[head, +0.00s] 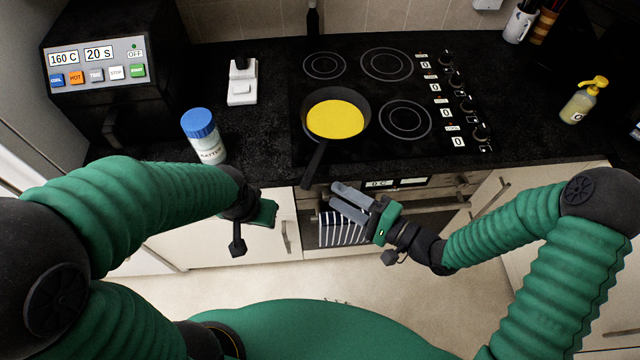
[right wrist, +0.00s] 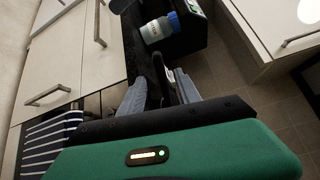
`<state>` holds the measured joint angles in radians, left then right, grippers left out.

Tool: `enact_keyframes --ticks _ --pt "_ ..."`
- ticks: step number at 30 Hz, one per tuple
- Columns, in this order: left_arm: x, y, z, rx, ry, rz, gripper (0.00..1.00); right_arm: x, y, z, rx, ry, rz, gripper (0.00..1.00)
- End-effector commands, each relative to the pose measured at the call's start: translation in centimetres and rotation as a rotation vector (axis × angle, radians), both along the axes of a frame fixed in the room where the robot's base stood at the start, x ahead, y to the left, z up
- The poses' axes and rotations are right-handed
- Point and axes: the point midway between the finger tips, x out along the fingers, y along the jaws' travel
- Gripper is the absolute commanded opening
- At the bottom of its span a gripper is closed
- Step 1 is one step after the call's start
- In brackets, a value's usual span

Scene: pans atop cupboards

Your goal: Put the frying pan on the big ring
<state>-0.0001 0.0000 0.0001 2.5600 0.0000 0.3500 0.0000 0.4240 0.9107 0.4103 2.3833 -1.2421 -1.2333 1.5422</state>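The black frying pan (head: 366,100) sits on the front left of the hob, with a flat yellow filling (head: 335,120) in it. Its dark handle (head: 314,165) points toward me past the counter's front edge. The ring under it is hidden. Bare rings show at back left (head: 325,66), back right (head: 386,65) and front right (head: 405,120); the back right one looks biggest. My right gripper (head: 341,197) is open and empty, below and right of the handle, apart from it. My left gripper (head: 251,230) hangs in front of the cupboards; its fingers do not show clearly.
A blue-lidded jar (head: 204,136) and a white device (head: 242,82) stand left of the hob. Knobs (head: 466,104) line its right side. A yellow-topped bottle (head: 583,101) stands farther right. A striped towel (head: 345,233) hangs on the oven, behind my right gripper.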

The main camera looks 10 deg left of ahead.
Motion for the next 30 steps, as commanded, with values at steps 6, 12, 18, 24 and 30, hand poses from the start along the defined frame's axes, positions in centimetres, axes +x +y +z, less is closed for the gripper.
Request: enact_keyframes --ticks 6,12,18,24,30 --pt "0.0 0.0 -0.1 0.0 0.0 0.0 0.36 -1.2 -2.8 0.2 0.0 -0.001 0.0 0.4" --pt "0.0 0.0 -0.1 0.0 0.0 0.0 0.36 -1.0 -3.2 -0.4 -0.053 -0.016 -0.008 0.4" --pt "0.0 0.0 -0.1 0.0 0.0 0.0 0.36 3.2 -11.0 -6.3 -0.838 -0.202 -0.09 0.4" --pt "0.0 0.0 -0.1 0.0 0.0 0.0 0.36 -1.0 -22.5 -4.3 -1.538 -0.099 0.075 0.4" --pt "0.0 0.0 -0.1 0.0 0.0 0.0 0.36 -7.1 -22.2 -2.0 -1.563 0.009 0.289 0.4"
